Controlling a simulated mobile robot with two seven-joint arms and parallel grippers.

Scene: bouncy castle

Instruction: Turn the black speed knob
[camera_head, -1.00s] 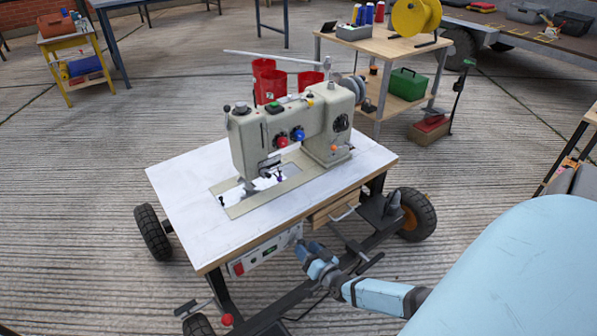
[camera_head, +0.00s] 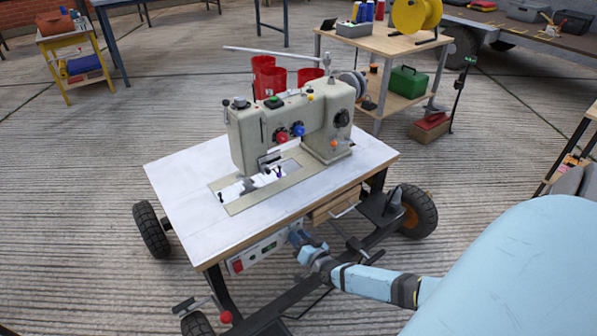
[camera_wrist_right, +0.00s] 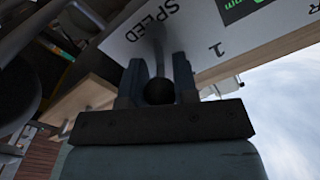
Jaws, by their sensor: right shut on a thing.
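The white control panel (camera_head: 262,251) is under the front edge of the sewing machine table. It also shows in the right wrist view (camera_wrist_right: 190,35), with the word SPEED printed on it. The round black speed knob (camera_wrist_right: 158,92) sits between the two fingers of my right gripper (camera_wrist_right: 158,72) in the wrist view, below the SPEED label. In the head view my right gripper (camera_head: 299,238) is at the right end of the panel and hides the knob. It is shut on the knob. My left gripper is not in view.
The sewing machine (camera_head: 290,130) stands on the white table top (camera_head: 185,185), on a wheeled frame. A wooden drawer (camera_head: 333,207) is just right of the panel. A red ball-topped lever (camera_head: 226,317) is low at the front.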

